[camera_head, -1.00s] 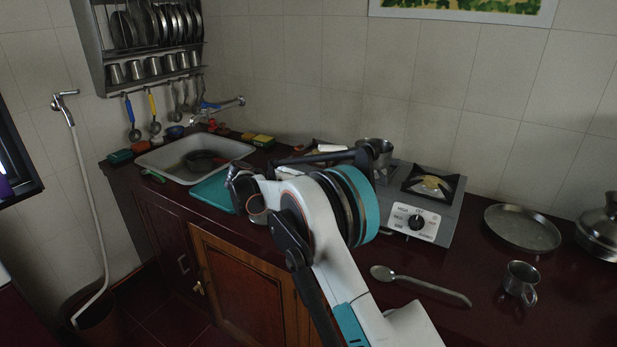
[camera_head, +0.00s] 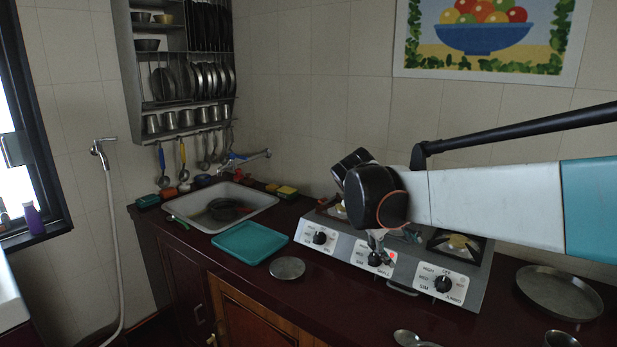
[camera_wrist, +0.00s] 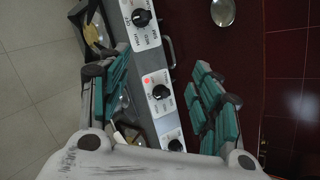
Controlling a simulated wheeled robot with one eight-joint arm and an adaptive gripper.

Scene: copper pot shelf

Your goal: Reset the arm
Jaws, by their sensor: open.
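My arm reaches in from the right edge in the head view, nearly level across the stove. Its end, my gripper (camera_head: 378,252), points down in front of the stove's front panel and looks small there. In the wrist view my gripper (camera_wrist: 165,95) has its two teal-padded fingers spread wide apart. Nothing is between the pads; behind the gap are the stove front and the dark counter. Part of the stove top is hidden behind my arm.
The stove (camera_head: 345,245) stands against the tiled wall. A teal tray (camera_head: 250,243), a small round metal dish (camera_head: 287,268) and the sink (camera_head: 190,205) lie left. A metal plate (camera_head: 558,293), spoon (camera_head: 408,338) and metal cup (camera_head: 562,339) are at right. A dish rack (camera_head: 160,95) hangs at left.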

